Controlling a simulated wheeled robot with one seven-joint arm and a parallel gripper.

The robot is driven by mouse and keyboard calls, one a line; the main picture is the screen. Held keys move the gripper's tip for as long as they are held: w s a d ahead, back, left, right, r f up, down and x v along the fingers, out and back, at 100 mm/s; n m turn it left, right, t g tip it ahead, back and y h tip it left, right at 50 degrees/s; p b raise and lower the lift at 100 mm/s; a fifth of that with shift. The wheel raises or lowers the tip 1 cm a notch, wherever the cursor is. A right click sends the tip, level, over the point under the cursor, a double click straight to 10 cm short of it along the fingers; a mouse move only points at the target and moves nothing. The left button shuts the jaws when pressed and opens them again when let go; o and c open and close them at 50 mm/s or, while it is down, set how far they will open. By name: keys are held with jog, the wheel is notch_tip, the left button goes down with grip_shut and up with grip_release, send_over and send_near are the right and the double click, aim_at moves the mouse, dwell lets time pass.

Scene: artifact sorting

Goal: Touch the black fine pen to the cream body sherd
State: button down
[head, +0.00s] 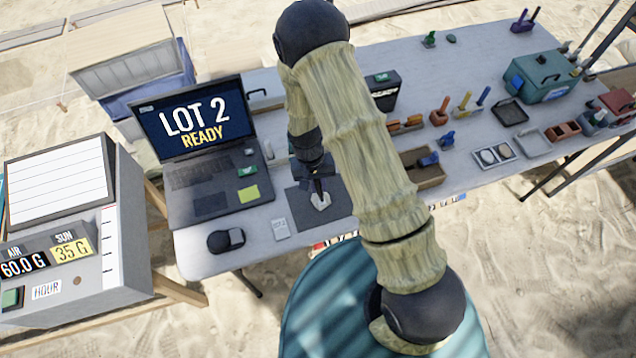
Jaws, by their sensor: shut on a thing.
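The cream body sherd (321,202) is a small pale piece lying on a dark grey mat (301,202) near the front edge of the table. My gripper (317,178) is directly above the sherd, pointing down. It is shut on the black fine pen (319,188), a thin dark shape running down toward the sherd. The pen's lower end overlaps the sherd's upper part in this view. I cannot tell whether the tip touches it or is just above. Part of the pen is hidden by my gripper.
A laptop (205,150) reading "LOT 2 READY" stands left of the mat. A dark mouse (226,240) and a small card (281,229) lie in front. A wooden tray (424,181) with a blue item is to the right, near several tools and boxes.

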jog(key=shift+f+b, duration=0.35)
jog(key=shift+f, duration=0.15)
dwell(1.6)
jog(key=shift+r, duration=0.15)
jog(key=shift+r+p, duration=2.95)
jog(key=shift+r, duration=0.95)
